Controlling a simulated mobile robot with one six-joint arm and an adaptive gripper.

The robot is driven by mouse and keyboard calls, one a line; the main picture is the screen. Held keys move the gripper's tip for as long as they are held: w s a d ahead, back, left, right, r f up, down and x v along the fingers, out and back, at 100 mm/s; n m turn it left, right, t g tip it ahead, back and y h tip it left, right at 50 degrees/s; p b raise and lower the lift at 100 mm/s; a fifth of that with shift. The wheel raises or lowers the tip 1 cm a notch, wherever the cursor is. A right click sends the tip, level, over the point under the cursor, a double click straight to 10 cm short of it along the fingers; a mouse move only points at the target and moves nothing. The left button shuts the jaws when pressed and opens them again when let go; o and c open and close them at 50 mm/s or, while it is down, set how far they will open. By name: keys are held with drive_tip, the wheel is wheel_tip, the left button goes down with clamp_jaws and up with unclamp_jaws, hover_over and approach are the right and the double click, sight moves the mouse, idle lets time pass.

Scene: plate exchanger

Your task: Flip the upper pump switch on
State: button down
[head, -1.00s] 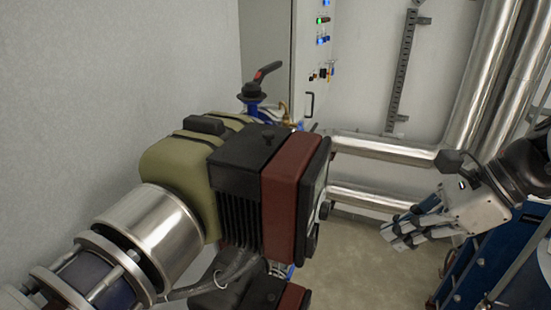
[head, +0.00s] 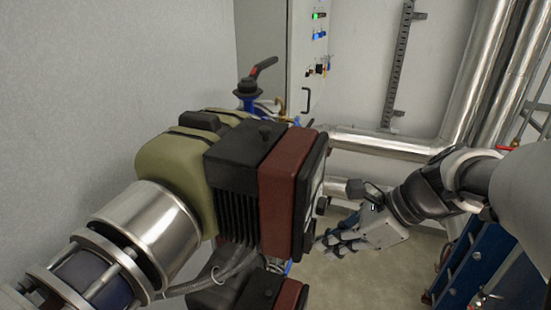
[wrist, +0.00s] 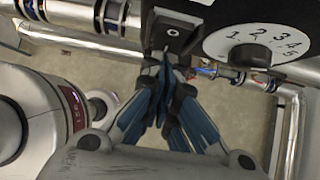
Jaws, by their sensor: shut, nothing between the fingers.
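The upper pump has an olive motor (head: 172,165) and a black and dark red control box (head: 275,190). In the head view its front face is turned to the right and seen edge-on, so its switch cannot be made out. The wrist view shows a black panel at the top with a white numbered dial (wrist: 257,42) and, left of it, a small block with a dark switch-like part (wrist: 174,31). My gripper (head: 322,243) is shut and empty, right of the control box and low by its front. In the wrist view the fingertips (wrist: 167,62) are just below the block; contact cannot be told.
A second black and red box (head: 262,292) sits under the upper pump. Behind are a valve with a red-black lever (head: 262,68), a cabinet with lit buttons (head: 318,35) and silver pipes (head: 385,148). Floor is open below the gripper.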

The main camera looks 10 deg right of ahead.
drive_tip(key=shift+w+a+f, duration=0.2)
drive_tip(key=shift+a+f, duration=0.05)
drive_tip(key=shift+a, duration=0.05)
drive_tip(key=shift+r+p, duration=0.15)
drive_tip(key=shift+p, duration=0.15)
drive_tip(key=shift+r+p, duration=0.7)
drive_tip(key=shift+p, duration=0.1)
drive_tip(key=shift+d, duration=0.1)
